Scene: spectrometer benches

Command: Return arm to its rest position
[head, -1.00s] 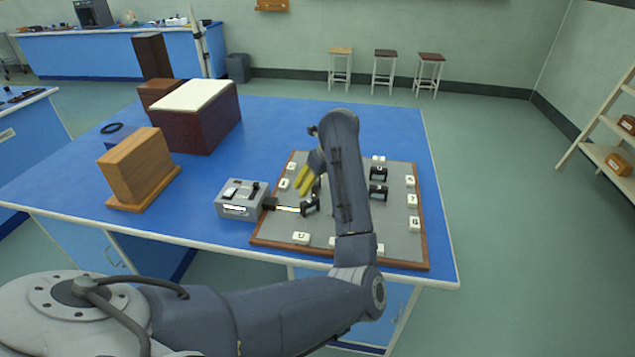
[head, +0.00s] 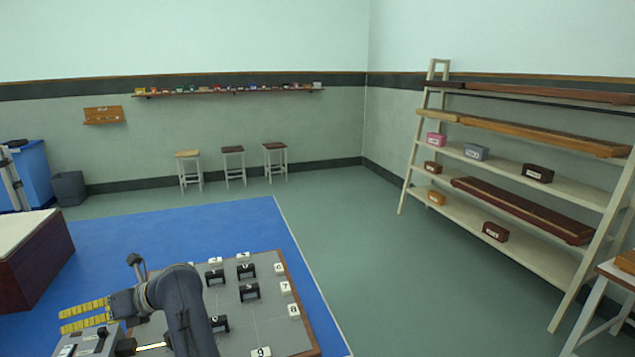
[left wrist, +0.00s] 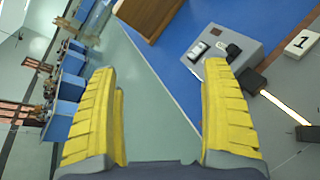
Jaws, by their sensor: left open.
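My left arm covers part of the grey board (head: 265,325). My right gripper is not in view.
The board carries several black holders (head: 249,291) and white numbered tiles (head: 293,311). A dark box with a pale top (head: 40,262) stands at the left. A shelf rack (head: 560,190) stands at the right, with open floor (head: 400,270) before it. Stools (head: 233,165) stand by the wall.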

